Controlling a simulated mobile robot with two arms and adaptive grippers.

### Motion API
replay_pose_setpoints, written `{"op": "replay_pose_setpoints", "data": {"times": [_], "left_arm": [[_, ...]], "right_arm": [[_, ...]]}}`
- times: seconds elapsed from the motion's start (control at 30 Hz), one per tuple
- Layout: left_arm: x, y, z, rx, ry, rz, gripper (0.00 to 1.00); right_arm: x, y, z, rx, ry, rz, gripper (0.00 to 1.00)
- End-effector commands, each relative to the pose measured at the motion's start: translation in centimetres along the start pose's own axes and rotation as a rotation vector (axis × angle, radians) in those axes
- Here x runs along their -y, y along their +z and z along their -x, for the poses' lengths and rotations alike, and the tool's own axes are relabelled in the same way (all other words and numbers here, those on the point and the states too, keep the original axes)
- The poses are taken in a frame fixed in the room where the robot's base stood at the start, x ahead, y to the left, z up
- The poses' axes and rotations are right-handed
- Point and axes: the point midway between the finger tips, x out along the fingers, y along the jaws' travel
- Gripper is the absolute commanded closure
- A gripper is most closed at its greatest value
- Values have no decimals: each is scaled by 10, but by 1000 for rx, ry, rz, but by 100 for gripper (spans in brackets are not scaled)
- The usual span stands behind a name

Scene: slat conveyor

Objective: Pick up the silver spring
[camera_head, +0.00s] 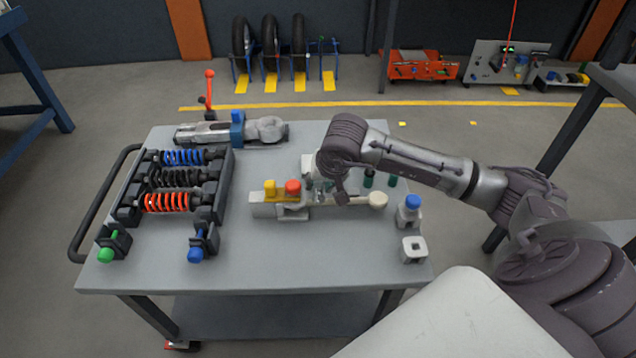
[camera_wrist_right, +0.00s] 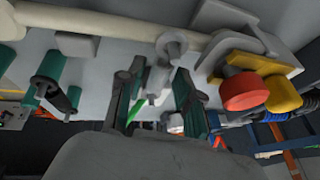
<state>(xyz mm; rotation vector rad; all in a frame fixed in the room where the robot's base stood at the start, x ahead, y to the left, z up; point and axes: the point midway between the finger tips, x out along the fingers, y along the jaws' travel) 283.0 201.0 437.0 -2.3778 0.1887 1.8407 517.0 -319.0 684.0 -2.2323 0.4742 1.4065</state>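My right gripper (camera_head: 338,190) is over the right-centre of the grey table, pointing down beside a pale fixture. In the right wrist view the two dark, green-padded fingers (camera_wrist_right: 160,76) are apart, so it is open. A small pale silvery piece (camera_wrist_right: 156,84) shows between the fingers, apparently without contact; it may be the silver spring, but its coils are not clear. In the head view that spot is mostly hidden by my gripper. My left gripper is in neither view.
A fixture with a red knob (camera_head: 292,187) and yellow knob (camera_head: 270,188) stands left of my gripper. A rack (camera_head: 222,180) of blue, black and red coil springs stands at left. Blue-capped bottle (camera_head: 411,211) and white block (camera_head: 413,250) stand at right.

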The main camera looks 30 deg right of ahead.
Motion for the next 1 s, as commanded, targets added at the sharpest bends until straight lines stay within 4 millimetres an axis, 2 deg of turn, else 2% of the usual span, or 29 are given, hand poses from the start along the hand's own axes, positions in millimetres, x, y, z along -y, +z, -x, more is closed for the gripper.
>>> {"op": "replay_pose_setpoints", "data": {"times": [0.23,0.43,0.77,1.0], "left_arm": [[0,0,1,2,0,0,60],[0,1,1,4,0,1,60],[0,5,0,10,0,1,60],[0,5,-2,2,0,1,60]], "right_arm": [[0,0,-2,-1,-1,0,67],[0,0,-1,-1,-1,0,100],[0,-1,0,-2,-1,-1,100],[5,-9,17,-5,-3,0,100]]}}
